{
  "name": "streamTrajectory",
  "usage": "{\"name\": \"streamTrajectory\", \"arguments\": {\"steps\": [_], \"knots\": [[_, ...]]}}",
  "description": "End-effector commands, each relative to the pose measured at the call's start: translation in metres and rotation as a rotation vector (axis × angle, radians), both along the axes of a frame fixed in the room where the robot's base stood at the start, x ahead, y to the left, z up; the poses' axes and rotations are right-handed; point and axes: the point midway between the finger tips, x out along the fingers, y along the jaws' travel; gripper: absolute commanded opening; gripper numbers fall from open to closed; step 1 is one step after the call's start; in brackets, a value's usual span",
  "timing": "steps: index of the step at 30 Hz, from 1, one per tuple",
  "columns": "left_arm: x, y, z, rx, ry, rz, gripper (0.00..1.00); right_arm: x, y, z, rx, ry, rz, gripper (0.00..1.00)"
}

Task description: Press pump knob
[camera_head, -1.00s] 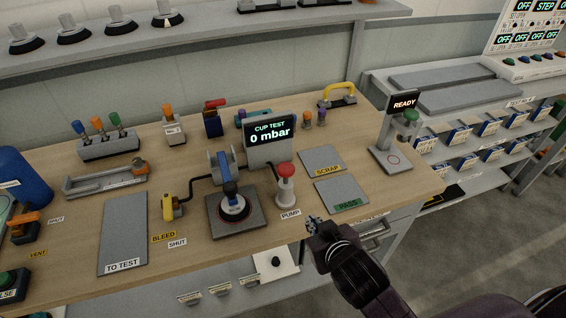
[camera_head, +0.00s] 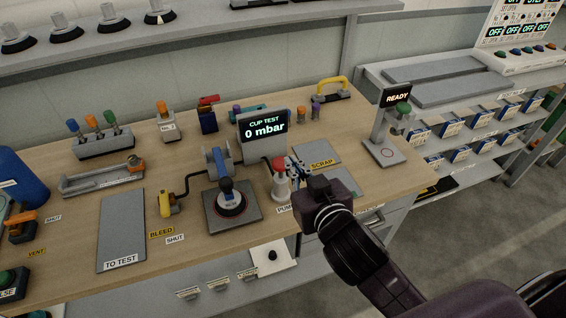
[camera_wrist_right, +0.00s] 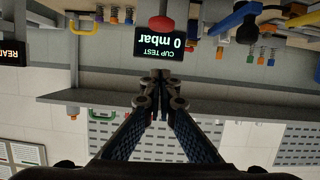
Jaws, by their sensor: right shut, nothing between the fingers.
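The pump (camera_head: 281,188) is a pale cylinder with a red knob (camera_head: 279,164) on top, standing upright at the front of the wooden bench. My right gripper (camera_head: 295,167) is shut and empty, just right of the red knob in the head view. Whether it touches the knob is unclear. In the right wrist view the red knob (camera_wrist_right: 161,23) shows beyond the shut fingertips (camera_wrist_right: 160,75), apart from them in the picture. The cup test display (camera_head: 263,130) behind the pump reads 0 mbar. My left gripper is not in view.
A test stand with a suction cup (camera_head: 232,204) stands left of the pump. A yellow bleed valve (camera_head: 167,204) is further left. The grey scrap plate (camera_head: 312,152) lies behind my right gripper. A READY press stand (camera_head: 384,155) is at the right.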

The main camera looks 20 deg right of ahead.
Motion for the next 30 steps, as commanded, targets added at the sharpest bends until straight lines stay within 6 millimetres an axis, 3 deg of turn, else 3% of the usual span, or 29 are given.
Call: {"name": "streamTrajectory", "arguments": {"steps": [13,15,21,30], "knots": [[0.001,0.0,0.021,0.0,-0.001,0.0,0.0,0.078,0.001,-0.021,-0.003,0.001,-0.001,0.0],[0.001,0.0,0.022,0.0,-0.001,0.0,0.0,0.076,0.001,-0.037,-0.003,0.008,0.0,0.0],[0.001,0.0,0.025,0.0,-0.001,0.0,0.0,0.074,-0.001,-0.058,-0.001,0.004,0.0,0.0],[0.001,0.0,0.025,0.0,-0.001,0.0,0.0,0.074,0.0,-0.064,-0.001,0.0,0.001,0.0]]}}
